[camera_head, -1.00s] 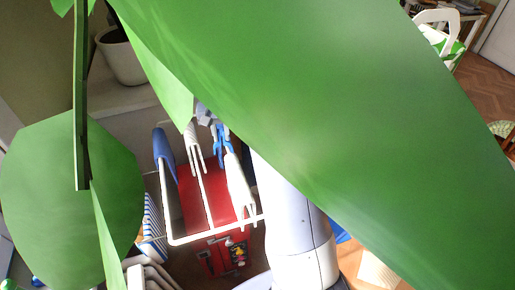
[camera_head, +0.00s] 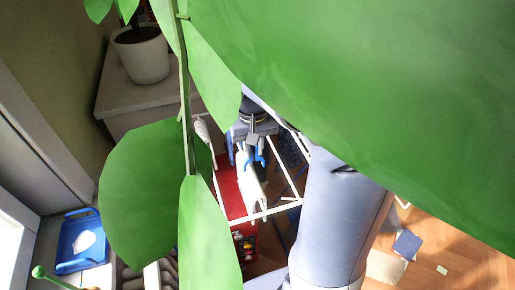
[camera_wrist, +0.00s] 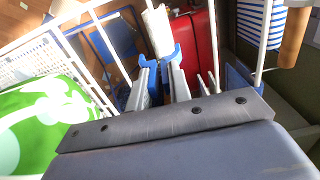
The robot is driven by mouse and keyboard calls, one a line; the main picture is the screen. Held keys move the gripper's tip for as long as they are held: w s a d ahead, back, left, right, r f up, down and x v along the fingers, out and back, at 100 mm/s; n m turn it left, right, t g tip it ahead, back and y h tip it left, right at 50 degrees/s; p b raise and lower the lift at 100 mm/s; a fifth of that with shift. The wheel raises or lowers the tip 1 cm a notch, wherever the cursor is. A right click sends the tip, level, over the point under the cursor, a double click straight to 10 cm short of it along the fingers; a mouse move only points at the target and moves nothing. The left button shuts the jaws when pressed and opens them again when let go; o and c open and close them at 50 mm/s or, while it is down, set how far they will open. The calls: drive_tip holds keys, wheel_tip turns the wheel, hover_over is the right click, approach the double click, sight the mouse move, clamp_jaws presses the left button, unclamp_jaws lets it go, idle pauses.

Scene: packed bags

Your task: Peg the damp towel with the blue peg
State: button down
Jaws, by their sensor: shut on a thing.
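My gripper (camera_head: 257,137) is shut on the blue peg (camera_head: 260,159), just above the white wire rack. In the wrist view my fingers (camera_wrist: 161,72) hold the peg (camera_wrist: 176,52), whose blue prongs stick out past the fingertips. A long white item (camera_head: 250,192) hangs at the rack just below the peg; it also shows in the wrist view (camera_wrist: 157,30). I cannot tell whether the peg touches it. A blue-and-white striped cloth (camera_wrist: 262,18) hangs at upper right in the wrist view; I cannot tell which cloth is the damp towel.
Large green leaves (camera_head: 370,90) cover much of the head view. White rack bars (camera_head: 270,211) surround my gripper, with a red case (camera_head: 232,195) behind them. A potted plant's white pot (camera_head: 142,55) stands on a ledge at upper left. A green-and-white patterned thing (camera_wrist: 45,125) is near my wrist.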

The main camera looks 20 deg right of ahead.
sight(254, 157)
drive_tip(key=f+b, duration=0.1)
drive_tip(key=f, duration=0.1)
drive_tip(key=f+b, duration=0.3)
drive_tip(key=b, duration=0.1)
drive_tip(key=shift+s+f, duration=0.35)
drive_tip(key=shift+f, duration=0.05)
drive_tip(key=shift+f+b, duration=1.4)
drive_tip(key=shift+f, duration=0.8)
idle(1.8)
drive_tip(key=c, duration=1.2)
unclamp_jaws()
drive_tip(key=shift+c, duration=0.2)
wheel_tip(254, 157, up, 11)
drive_tip(key=shift+f, duration=0.15)
